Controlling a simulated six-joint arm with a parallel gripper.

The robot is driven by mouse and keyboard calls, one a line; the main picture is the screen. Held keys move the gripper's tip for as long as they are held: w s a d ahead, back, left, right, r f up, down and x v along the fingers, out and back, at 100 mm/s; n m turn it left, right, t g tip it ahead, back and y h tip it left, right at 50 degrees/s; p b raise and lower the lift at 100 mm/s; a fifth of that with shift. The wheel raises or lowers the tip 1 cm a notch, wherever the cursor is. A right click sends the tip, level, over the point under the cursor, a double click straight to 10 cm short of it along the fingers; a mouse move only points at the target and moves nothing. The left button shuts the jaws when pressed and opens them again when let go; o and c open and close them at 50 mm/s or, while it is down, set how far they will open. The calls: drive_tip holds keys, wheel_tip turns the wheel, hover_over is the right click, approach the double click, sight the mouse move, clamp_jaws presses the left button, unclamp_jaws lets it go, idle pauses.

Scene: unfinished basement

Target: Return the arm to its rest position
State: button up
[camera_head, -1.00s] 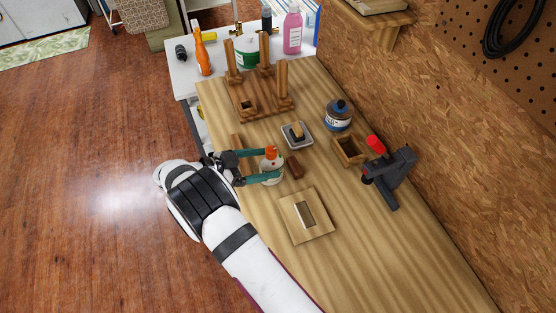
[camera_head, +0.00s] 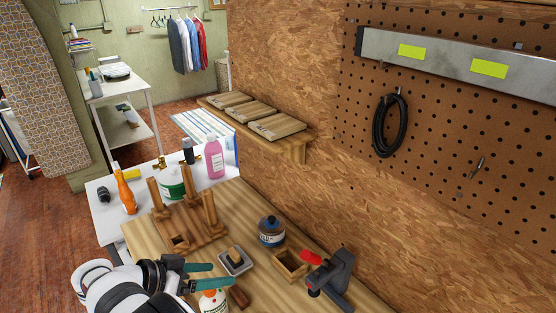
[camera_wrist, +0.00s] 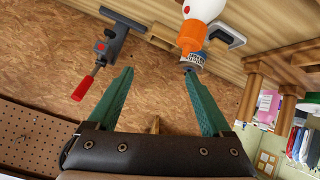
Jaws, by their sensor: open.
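My gripper (camera_head: 220,275) is at the lower left of the head view, over the near part of the wooden workbench (camera_head: 262,292). Its two teal fingers are spread with nothing between them. In the wrist view my gripper (camera_wrist: 159,72) also shows open and empty. A white bottle with an orange cap (camera_head: 214,300) stands just below the fingers in the head view, partly cut off by the frame. In the wrist view the bottle (camera_wrist: 203,10) appears upside down beyond the fingertips, apart from them. My white and black wrist fills the lower left corner of the head view.
A grey clamp with red handle (camera_head: 331,278), small wooden box (camera_head: 289,265), blue-labelled jar (camera_head: 271,232), grey tray with brush (camera_head: 235,261) and wooden post rack (camera_head: 190,230) stand on the bench. The chipboard wall (camera_head: 300,100) bounds the right. Open floor lies left.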

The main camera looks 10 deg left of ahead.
drive_tip(key=s+d+r+g+y, duration=0.1)
drive_tip(key=s+d+r+g, duration=0.15)
drive_tip(key=d, duration=0.65)
drive_tip(key=s+d+r+g, duration=0.1)
drive_tip(key=d+r+g, duration=0.25)
drive_tip(key=d, duration=0.45)
drive_tip(key=s+d+r+g+y, duration=0.1)
drive_tip(key=s+d+y, duration=0.3)
drive_tip(key=s+d, duration=0.5)
drive_tip(key=s+g, duration=0.1)
drive_tip(key=s, duration=0.2)
drive_tip(key=shift+s+d+r+m+g+y, duration=0.25)
drive_tip(key=shift+s+r+m+g+y, duration=0.05)
drive_tip(key=shift+r+g+y, duration=0.1)
drive_tip(key=shift+o, duration=0.4)
drive_tip(key=s+f+y, duration=0.2)
drive_tip(key=s+y, duration=0.1)
drive_tip(key=s, duration=0.5)
drive_tip(key=shift+s+a+t+y, duration=0.3)
drive_tip(key=shift+a+t+y, duration=0.05)
drive_tip(key=shift+t+y, duration=0.05)
drive_tip(key=shift+w+r, duration=0.1)
